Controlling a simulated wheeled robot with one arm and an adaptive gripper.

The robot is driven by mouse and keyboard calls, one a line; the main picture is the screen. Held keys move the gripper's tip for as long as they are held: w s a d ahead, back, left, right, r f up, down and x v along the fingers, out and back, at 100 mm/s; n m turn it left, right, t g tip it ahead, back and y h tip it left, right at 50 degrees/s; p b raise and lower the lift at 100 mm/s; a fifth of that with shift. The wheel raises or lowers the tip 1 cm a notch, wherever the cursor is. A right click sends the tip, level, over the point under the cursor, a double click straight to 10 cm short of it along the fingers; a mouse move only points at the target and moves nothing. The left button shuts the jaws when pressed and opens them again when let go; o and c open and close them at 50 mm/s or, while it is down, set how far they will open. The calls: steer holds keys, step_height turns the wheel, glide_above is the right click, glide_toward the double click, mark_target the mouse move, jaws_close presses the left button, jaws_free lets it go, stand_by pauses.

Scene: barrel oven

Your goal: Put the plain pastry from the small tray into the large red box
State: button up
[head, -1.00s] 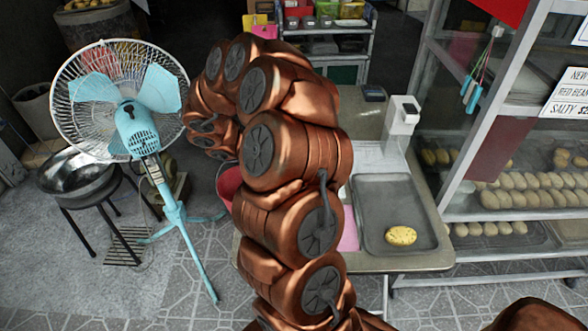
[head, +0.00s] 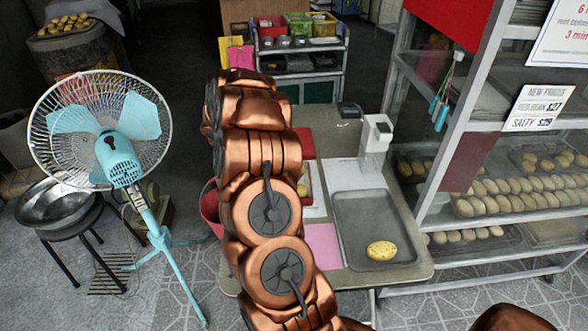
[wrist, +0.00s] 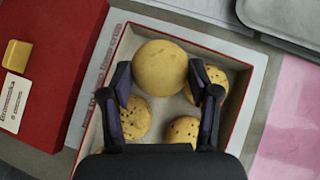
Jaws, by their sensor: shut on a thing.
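In the wrist view, my gripper (wrist: 160,70) is shut on a plain round pastry (wrist: 160,58) between its two dark fingers. It is above an open red-rimmed box (wrist: 113,62) with a pale inside. In the head view, the grey tray (head: 352,215) holds one speckled pastry (head: 382,251). My arm hides the gripper and most of the open box there.
A flat red piece with a label (wrist: 45,70) lies left of the box. A pink sheet (head: 323,245) lies beside the tray. A white scale-like device (head: 376,133) stands behind the tray. A glass display case (head: 500,150) is on the right, and a blue fan (head: 105,140) on the left.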

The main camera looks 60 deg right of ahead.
steer(key=shift+w+d+f+p, duration=0.15)
steer(key=shift+d+p, duration=0.2)
steer(key=shift+d, duration=0.8)
step_height(320, 180, down, 2)
steer(key=shift+f+p, duration=0.25)
steer(key=shift+p, duration=0.25)
steer(key=shift+f, duration=0.5)
steer(key=shift+f, duration=0.2)
steer(key=o, duration=1)
steer(key=shift+r, duration=0.1)
